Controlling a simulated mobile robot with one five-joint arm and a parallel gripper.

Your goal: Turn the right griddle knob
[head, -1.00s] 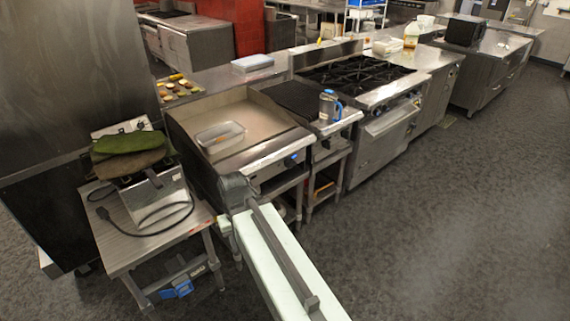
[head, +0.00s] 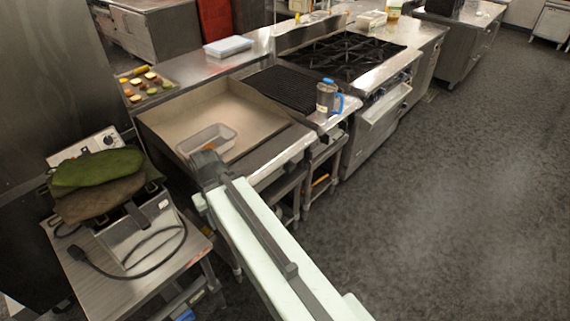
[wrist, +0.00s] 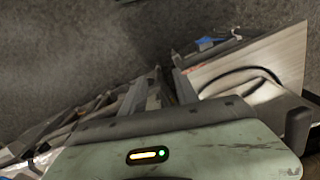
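The flat griddle (head: 195,118) stands left of centre in the head view, with a clear plastic tub (head: 207,140) on its plate. Its front panel (head: 284,160) faces down and right. I cannot make out the right griddle knob; the front is dim and partly behind my arm. My arm reaches from the bottom edge to the griddle's front left. My gripper (wrist: 164,86) points down past the pale wrist housing in the wrist view. Its fingers are hard to tell from the frames behind, and I see nothing held.
A small steel table (head: 92,268) with a corded appliance and green oven mitts (head: 98,168) stands left of my arm. A blue-handled jug (head: 327,98) stands right of the griddle, before the burner range (head: 342,58). The floor (head: 450,190) at right is open.

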